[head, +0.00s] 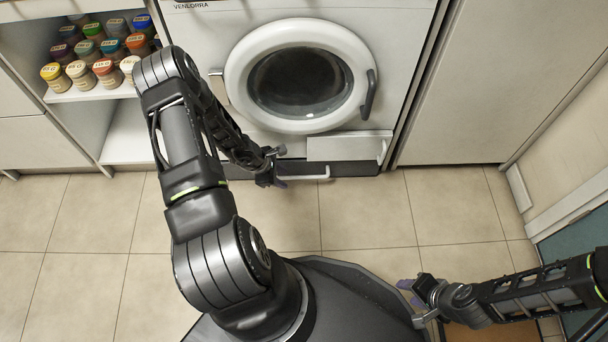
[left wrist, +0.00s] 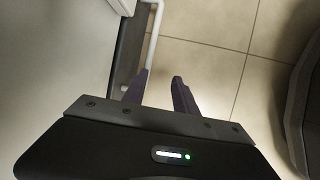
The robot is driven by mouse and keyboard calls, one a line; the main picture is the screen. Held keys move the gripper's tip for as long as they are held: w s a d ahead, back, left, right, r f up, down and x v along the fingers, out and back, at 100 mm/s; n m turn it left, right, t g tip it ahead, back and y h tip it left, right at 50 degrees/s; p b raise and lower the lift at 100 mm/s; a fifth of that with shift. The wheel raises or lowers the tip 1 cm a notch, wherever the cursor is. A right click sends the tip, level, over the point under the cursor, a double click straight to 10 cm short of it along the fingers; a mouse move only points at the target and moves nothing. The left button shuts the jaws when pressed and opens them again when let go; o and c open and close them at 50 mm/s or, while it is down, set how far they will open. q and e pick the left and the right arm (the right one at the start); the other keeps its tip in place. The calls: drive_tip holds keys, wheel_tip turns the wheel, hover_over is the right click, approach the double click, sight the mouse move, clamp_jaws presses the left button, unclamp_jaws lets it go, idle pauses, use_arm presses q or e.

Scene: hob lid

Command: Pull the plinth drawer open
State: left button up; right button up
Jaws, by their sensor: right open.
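The plinth drawer (head: 345,169) is a low dark front under the washing machine, just above the floor. Its white bar handle (head: 312,178) sticks out from it and also runs down the left wrist view (left wrist: 154,38). My left gripper (head: 272,180) is low in front of the drawer, at the handle's left end. In the left wrist view its dark fingers (left wrist: 160,84) are apart with floor showing between them. The handle's near end meets the left finger's tip and is partly hidden there; I cannot tell whether they touch. My right gripper (head: 416,300) is open and away from the drawer.
The washing machine (head: 215,30) has a round door (head: 300,75) with a dark handle. An open shelf (head: 88,93) with several jars stands to the left, a plain cabinet front (head: 490,80) to the right. The tiled floor (head: 365,215) before the drawer is clear.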

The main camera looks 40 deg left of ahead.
use_arm(q)
hover_over(306, 177)
drive_tip(key=s+a, duration=0.1)
drive_tip(key=s, duration=0.1)
drive_tip(key=x, duration=0.2)
drive_tip(key=b+x, duration=0.1)
drive_tip(key=x, duration=0.1)
drive_tip(key=shift+s+a+f, duration=0.15)
drive_tip(key=shift+a+f, duration=0.05)
drive_tip(key=shift+d+f+b, duration=0.1)
drive_tip(key=shift+f+b, duration=0.15)
drive_tip(key=shift+b, duration=0.05)
clamp_jaws()
idle(0.7)
